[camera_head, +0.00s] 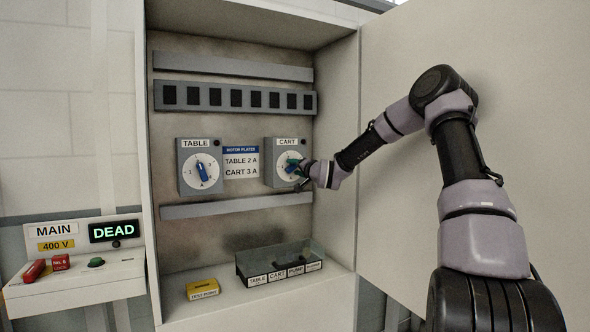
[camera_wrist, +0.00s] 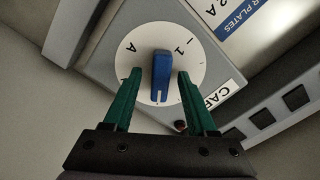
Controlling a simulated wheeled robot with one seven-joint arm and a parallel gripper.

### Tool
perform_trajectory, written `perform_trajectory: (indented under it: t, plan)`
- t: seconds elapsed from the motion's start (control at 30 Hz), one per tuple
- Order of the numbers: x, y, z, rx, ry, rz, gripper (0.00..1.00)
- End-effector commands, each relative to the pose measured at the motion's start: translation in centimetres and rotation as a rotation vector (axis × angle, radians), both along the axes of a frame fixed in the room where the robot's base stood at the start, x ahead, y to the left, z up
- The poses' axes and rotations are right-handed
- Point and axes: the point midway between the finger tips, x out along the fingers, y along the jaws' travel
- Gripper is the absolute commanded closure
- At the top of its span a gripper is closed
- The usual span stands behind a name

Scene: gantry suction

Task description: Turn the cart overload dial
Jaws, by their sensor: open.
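The cart overload dial is a white disc (camera_wrist: 206,80) with a blue knob (camera_wrist: 161,72), on a grey box (camera_head: 270,180) labelled CART in the cabinet. In the wrist view my gripper (camera_wrist: 160,76) is open, with one green finger on each side of the blue knob. A gap shows between each finger and the knob, and I cannot tell how deep the fingers reach. In the head view my gripper (camera_head: 296,166) is in front of the dial and hides part of its face and knob.
A similar TABLE dial (camera_head: 201,172) is to the left. A motor plates sign (camera_head: 240,162) between them reads TABLE 2 A, CART 3 A. A labelled bin (camera_head: 282,277) and a yellow block (camera_head: 202,288) sit on the cabinet floor. The MAIN panel (camera_head: 75,275) shows DEAD.

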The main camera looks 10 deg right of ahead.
Motion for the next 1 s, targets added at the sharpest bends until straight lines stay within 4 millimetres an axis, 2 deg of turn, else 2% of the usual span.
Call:
perform_trajectory:
  t: [0.53, 0.7, 1.0]
  plan:
    - [-8.8, -3.0, 0.0, -0.001, 0.001, -0.001, 0.43]
    - [-9.9, -3.3, 0.0, 0.000, 0.001, -0.001, 0.43]
    - [-10.0, -3.3, -0.1, 0.000, 0.001, 0.000, 0.43]
